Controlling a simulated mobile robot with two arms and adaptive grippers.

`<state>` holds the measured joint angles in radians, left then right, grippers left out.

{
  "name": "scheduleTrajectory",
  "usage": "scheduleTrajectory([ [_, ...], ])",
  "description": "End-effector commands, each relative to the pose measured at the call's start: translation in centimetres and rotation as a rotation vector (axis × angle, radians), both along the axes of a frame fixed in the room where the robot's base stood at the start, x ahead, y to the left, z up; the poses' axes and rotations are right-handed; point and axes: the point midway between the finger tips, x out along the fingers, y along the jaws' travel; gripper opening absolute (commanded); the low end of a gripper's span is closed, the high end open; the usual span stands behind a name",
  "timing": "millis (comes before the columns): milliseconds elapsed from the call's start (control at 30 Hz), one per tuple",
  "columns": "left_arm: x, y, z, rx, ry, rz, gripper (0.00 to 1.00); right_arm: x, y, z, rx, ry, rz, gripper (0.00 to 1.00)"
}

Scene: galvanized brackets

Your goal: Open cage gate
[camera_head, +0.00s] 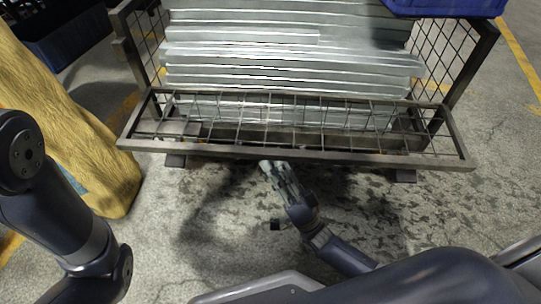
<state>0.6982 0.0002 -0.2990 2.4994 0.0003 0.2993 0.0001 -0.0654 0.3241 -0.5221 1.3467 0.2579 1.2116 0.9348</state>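A dark metal cage with wire-mesh sides stands ahead of me at the top middle. Its front mesh gate (136,146) leans down and outward toward me, with a wide lower bar nearest me. The cage's side walls rise at the left and right and stand above the gate. My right gripper (274,168) is just in front of the gate's near bar, around its middle. I cannot tell whether it touches the bar or whether its fingers are apart. My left arm comes in at the left, and its gripper is out of the picture.
Galvanized metal pieces (290,55) are stacked inside the cage. A blue bin (445,7) is at the top right. A tan, fur-textured object (75,130) stands left of the cage, close to my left arm. The stained concrete floor (190,260) in front is mostly clear.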

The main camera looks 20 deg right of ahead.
Motion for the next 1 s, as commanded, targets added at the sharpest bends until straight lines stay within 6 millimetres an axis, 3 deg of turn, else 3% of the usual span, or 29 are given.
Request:
scheduleTrajectory([
  [200, -0.1, 0.0, 0.0, 0.000, -0.002, 0.000, 0.00, -3.2, -1.5, -3.6, -0.003, 0.007, 0.001, 0.31],
  [400, -0.1, 0.0, 0.0, 0.001, -0.003, -0.001, 0.00, -5.3, -2.5, -5.9, -0.002, 0.005, 0.001, 0.31],
  [1000, -0.1, 0.0, 0.0, 0.000, -0.004, -0.001, 0.00, -6.2, -2.9, -6.8, -0.002, 0.003, 0.002, 0.31],
])
